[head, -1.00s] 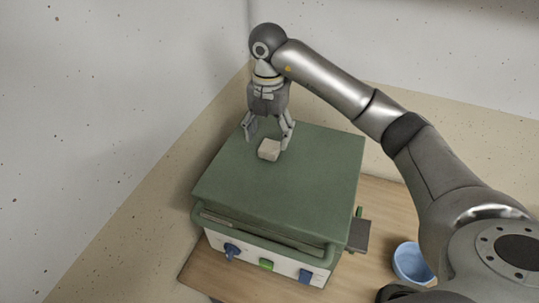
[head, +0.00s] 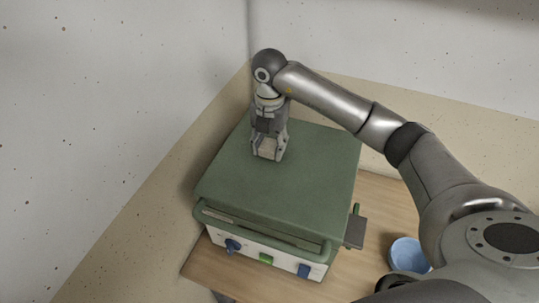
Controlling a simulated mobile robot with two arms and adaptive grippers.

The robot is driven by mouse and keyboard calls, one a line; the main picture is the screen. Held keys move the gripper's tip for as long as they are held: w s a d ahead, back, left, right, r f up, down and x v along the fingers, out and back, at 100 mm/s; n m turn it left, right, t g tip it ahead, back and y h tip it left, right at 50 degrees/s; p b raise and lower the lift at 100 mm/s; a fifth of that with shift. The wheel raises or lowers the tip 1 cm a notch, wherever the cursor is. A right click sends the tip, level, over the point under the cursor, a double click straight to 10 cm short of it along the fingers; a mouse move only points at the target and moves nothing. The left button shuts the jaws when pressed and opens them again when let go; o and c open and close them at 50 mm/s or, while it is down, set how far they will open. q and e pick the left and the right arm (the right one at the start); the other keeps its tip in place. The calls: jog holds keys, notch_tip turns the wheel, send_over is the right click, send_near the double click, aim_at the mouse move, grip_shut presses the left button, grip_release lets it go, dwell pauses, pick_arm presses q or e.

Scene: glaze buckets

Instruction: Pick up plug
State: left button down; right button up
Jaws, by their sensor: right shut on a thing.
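The plug (head: 267,148) is a small pale beige block on the green top of the boxy appliance (head: 310,183), toward its back left. My right gripper (head: 267,153) points down over it, with a finger on each side, and is shut on the plug. The fingers hide part of the plug. I cannot tell whether the plug still touches the green top. My left gripper is not in view.
The appliance has a front handle bar and a white panel with blue and green knobs (head: 265,258). It stands on a wooden table (head: 385,205). A blue bucket (head: 408,255) stands at the right. White walls close off the left and back.

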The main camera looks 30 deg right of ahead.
jog(key=shift+r+b, duration=0.35)
jog(key=shift+r, duration=0.2)
notch_tip(320, 180, up, 7)
jog(key=shift+r+b, duration=0.2)
jog(key=shift+b, duration=0.6)
jog(key=shift+r, duration=0.8)
notch_tip(320, 180, up, 8)
jog(key=p, duration=0.7)
jog(key=shift+r, duration=0.25)
